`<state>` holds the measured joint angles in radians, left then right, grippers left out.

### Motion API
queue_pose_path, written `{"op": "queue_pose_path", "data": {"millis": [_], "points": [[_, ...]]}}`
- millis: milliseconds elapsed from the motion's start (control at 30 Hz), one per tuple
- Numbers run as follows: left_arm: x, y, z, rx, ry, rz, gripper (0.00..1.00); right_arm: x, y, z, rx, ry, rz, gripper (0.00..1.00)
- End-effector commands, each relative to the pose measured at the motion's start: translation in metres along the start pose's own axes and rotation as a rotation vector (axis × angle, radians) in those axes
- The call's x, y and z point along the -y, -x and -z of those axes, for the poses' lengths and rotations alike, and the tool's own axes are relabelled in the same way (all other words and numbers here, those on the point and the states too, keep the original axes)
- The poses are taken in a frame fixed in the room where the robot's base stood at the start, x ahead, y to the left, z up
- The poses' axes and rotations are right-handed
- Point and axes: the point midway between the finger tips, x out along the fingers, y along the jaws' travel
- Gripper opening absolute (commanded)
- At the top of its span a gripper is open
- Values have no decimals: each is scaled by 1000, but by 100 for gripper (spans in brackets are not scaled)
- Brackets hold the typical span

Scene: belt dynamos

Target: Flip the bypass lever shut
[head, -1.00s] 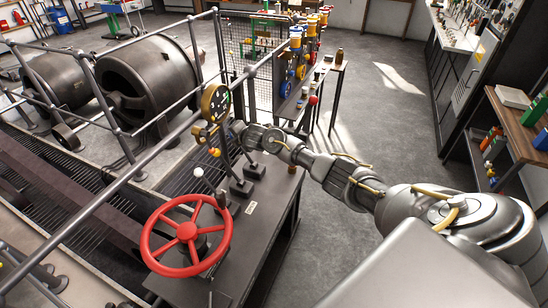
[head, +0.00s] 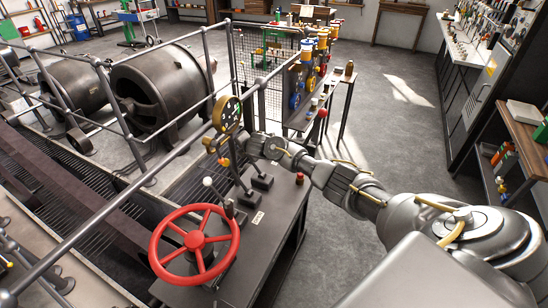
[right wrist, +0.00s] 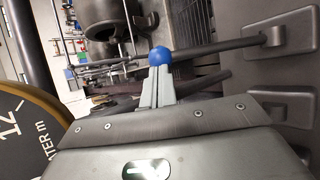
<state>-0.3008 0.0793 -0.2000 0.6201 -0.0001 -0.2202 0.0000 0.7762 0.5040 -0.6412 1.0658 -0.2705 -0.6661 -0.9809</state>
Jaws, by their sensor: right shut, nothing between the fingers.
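A lever with a blue ball knob (right wrist: 161,57) shows in the right wrist view, its dark rod running right to a grey base. My right gripper (right wrist: 156,86) is shut and empty, its fingertips at the blue knob; I cannot tell whether they touch. In the head view the right gripper (head: 245,146) is beside the gauge, and the blue knob is hidden. I cannot tell which lever is the bypass. My left gripper is not in view.
A red handwheel (head: 194,240) stands at the bench's near end. A round gauge (head: 227,114) is close to the right gripper and also fills the wrist view's left edge (right wrist: 25,125). A metal railing (head: 110,195) runs along the left. The floor (head: 390,130) to the right is clear.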

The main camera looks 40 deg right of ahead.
Motion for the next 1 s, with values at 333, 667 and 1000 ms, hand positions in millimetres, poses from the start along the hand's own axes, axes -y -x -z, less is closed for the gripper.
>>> {"op": "queue_pose_path", "data": {"millis": [333,667,1000], "points": [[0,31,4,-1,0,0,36,-6,48,0,-1,6,-8,0],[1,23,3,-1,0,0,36,-8,102,5,-5,9,-9,0],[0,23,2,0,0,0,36,-6,128,3,-3,6,-7,0]]}}
